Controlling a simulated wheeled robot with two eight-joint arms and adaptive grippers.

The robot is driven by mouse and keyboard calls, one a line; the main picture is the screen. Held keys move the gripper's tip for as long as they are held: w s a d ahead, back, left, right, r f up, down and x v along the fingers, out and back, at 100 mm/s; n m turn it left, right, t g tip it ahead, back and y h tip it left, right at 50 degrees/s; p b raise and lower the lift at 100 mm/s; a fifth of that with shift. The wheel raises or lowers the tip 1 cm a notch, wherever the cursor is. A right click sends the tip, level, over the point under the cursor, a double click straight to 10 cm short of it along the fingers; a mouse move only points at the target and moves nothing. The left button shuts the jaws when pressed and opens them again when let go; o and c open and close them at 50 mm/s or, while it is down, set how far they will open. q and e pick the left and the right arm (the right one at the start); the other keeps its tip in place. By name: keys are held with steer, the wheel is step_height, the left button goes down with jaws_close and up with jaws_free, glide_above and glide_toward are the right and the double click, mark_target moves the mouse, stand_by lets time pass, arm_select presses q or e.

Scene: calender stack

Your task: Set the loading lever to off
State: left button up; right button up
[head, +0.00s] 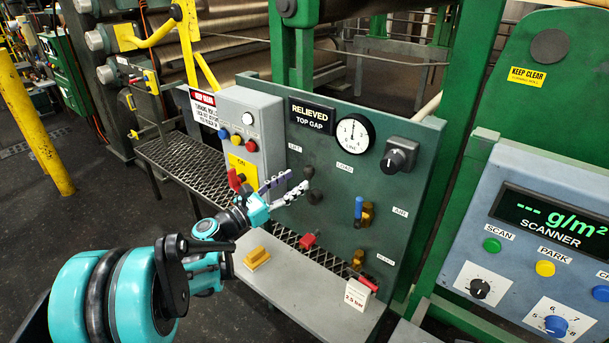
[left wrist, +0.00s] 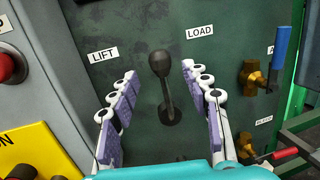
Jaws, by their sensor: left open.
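The loading lever (head: 309,173) is a black ball-knob lever on the green panel (head: 350,192), between the LIFT and LOAD labels. In the left wrist view the lever (left wrist: 165,85) stands nearly upright, its knob tipped slightly left of its base. My left gripper (head: 298,180) is open in front of the panel, just left of the lever in the head view. In the left wrist view its fingers (left wrist: 160,74) stand on either side of the lever, with gaps on both sides. Contact is not visible. My right gripper is not in view.
A blue-handled valve (head: 359,209) and a red-handled valve (head: 367,283) are right of the lever. A grey button box (head: 238,120) with a red knob stands left. A grey ledge (head: 300,290) below carries a yellow block (head: 257,258) and a small sign. A gauge (head: 355,134) sits above.

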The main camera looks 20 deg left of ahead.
arm_select(q)
steer(key=v, duration=0.5)
steer(key=shift+s+a, duration=0.2)
steer(key=shift+s, duration=0.15)
steer(key=s+d+f+m+g+y, duration=0.2)
steer(key=s+d+f+m+g, duration=0.15)
steer(key=s+d+m, duration=0.2)
steer(key=s+d+f+m+g+y, duration=0.1)
steer(key=s+d+f+m+g, duration=0.25)
steer(key=d+m, duration=0.35)
steer(key=s+a+f+m+g+y, duration=0.1)
steer(key=s+a+f+m+y, duration=0.1)
steer(key=s+m, duration=0.5)
steer(key=s+a+f+m+g+y, duration=0.1)
steer(key=s+f+m+y, duration=0.3)
steer(key=m, duration=0.5)
steer(key=s+a+y, duration=0.1)
steer(key=s+y, duration=0.1)
steer(key=s, duration=0.1)
steer(key=shift+s+a+f+m, duration=0.15)
steer(key=shift+s+a+m, duration=0.15)
steer(key=shift+a+m, duration=0.1)
